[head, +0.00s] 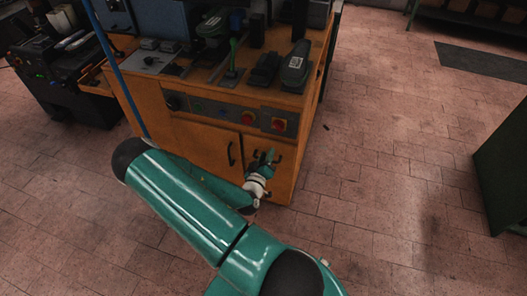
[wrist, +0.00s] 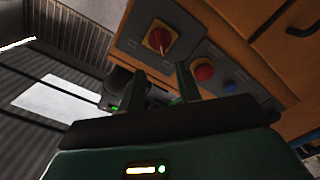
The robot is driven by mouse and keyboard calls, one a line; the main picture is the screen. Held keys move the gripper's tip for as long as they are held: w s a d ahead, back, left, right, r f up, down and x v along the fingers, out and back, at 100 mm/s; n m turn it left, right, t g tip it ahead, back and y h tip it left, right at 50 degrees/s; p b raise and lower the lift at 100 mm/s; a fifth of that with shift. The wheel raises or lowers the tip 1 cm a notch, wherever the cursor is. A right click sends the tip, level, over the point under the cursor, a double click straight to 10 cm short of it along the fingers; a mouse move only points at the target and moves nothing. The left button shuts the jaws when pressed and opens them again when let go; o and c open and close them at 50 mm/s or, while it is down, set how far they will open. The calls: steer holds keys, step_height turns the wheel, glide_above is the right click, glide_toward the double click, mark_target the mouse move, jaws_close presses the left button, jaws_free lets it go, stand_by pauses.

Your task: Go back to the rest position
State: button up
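My gripper (head: 265,157) is in front of the orange cabinet (head: 190,135), just below its control strip and near the door handles. In the wrist view my gripper (wrist: 161,85) shows two dark green fingers standing apart with nothing seen between them. A red rotary switch on a yellow plate (wrist: 160,38) and a red button (wrist: 203,70) lie beyond the fingers. In the head view the same strip carries a red knob (head: 248,117) and a red and yellow switch (head: 279,124) above my gripper. I cannot tell whether my gripper touches the cabinet.
The press and black and green parts (head: 295,66) stand on the cabinet top. A dark machine (head: 62,75) stands at the left. A dark green cabinet (head: 503,165) stands at the right edge.

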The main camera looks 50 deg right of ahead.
stand_by(0.3)
steer(key=w+a+r+m+g+y, duration=0.1)
steer(key=w+a+r+m+y, duration=0.25)
steer(key=w+a+y, duration=0.5)
steer(key=w+a+r+n+t+y, duration=0.1)
steer(key=w+a+r+y, duration=0.15)
steer(key=a+r, duration=0.45)
steer(key=w+a+r+n+y, duration=0.1)
steer(key=w+a+r+y, duration=0.15)
steer(key=a+r, duration=0.4)
steer(key=s+a+r+n+y, duration=0.1)
steer(key=s+a+r+y, duration=0.2)
steer(key=a+r, duration=0.45)
steer(key=s+a+r+n, duration=0.2)
steer(key=s+r, duration=0.4)
steer(key=s, duration=0.3)
steer(key=s+a+r+n+g, duration=0.1)
steer(key=s+a+r, duration=0.3)
steer(key=s, duration=0.6)
step_height(320, 180, up, 2)
steer(key=shift+r+n, duration=0.2)
steer(key=shift+n, duration=0.65)
steer(key=shift+a, duration=0.1)
